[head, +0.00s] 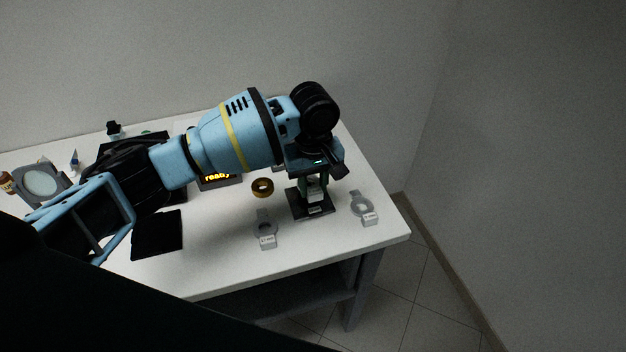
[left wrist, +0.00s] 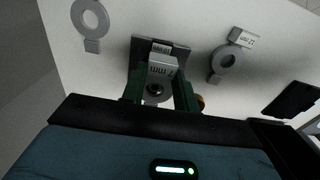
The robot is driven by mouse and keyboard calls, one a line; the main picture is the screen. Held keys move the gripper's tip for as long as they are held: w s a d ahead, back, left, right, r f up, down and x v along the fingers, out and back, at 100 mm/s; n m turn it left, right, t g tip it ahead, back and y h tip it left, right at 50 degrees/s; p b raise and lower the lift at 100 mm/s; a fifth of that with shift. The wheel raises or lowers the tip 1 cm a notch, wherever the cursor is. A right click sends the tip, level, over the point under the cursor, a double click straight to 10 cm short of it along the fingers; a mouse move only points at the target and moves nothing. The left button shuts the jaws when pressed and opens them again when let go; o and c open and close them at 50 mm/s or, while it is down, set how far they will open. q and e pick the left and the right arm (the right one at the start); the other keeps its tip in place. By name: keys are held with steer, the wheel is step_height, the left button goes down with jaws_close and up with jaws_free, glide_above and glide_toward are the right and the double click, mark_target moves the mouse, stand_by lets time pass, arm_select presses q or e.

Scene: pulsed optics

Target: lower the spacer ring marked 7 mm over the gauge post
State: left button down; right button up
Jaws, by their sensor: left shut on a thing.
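My left gripper (head: 314,186) is shut on the grey spacer ring marked 7 mm. In the left wrist view the ring (left wrist: 156,101) lies between the green fingers (left wrist: 158,92), with its white tag (left wrist: 162,69) facing the camera. The dark square base (head: 298,208) of the gauge post is below the gripper, and the base also shows in the left wrist view (left wrist: 181,60). A dark shape with a bright spot shows in the ring's hole. I cannot tell whether the ring is above the post or around it. My right gripper is not in view.
Two other grey tagged rings lie on the white table, one left of the base (head: 265,228) and one right (head: 361,204). A brass ring (head: 262,188) sits left of the gripper. A display (head: 217,178) reads "ready". A black pad (head: 157,235) lies further left.

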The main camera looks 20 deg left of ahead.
mark_target(313, 188)
arm_select(q)
steer(key=shift+f, duration=0.55)
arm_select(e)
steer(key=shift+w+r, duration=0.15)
arm_select(q)
steer(key=shift+f, duration=0.1)
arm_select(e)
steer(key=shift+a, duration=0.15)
arm_select(q)
steer(key=shift+f, duration=0.85)
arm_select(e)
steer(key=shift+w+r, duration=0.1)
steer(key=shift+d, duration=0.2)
arm_select(q)
steer(key=shift+f, duration=0.3)
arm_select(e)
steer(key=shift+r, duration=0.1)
arm_select(q)
steer(key=shift+f, duration=0.1)
steer(key=c, duration=1)
jaws_free()
steer(key=shift+f, duration=0.1)
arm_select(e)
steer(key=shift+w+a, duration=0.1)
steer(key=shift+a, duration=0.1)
